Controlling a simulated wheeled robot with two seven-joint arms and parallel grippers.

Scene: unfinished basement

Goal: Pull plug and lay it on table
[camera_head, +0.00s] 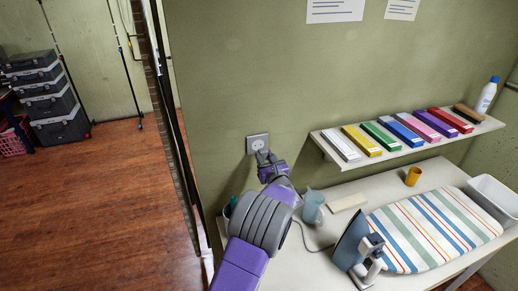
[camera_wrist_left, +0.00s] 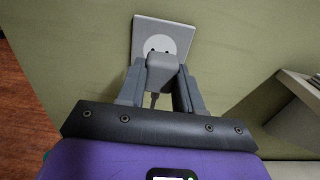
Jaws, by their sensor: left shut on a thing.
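The wall socket (camera_head: 258,143) is a pale square plate on the green wall; in the left wrist view the socket (camera_wrist_left: 158,32) shows its round face with two dark holes in sight. My left gripper (camera_head: 264,157) is just below and in front of it. Its fingers are shut on the grey plug (camera_wrist_left: 161,75), whose cord hangs down between them. The table (camera_head: 317,254) stands below to the right. My right gripper is not in view.
An iron (camera_head: 356,245) stands by a striped ironing pad (camera_head: 430,230). A blue-grey jug (camera_head: 313,206), a beige block (camera_head: 347,203), an orange cup (camera_head: 413,176) and a white bin (camera_head: 494,196) are on the table. A shelf (camera_head: 405,147) with colored boxes is above.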

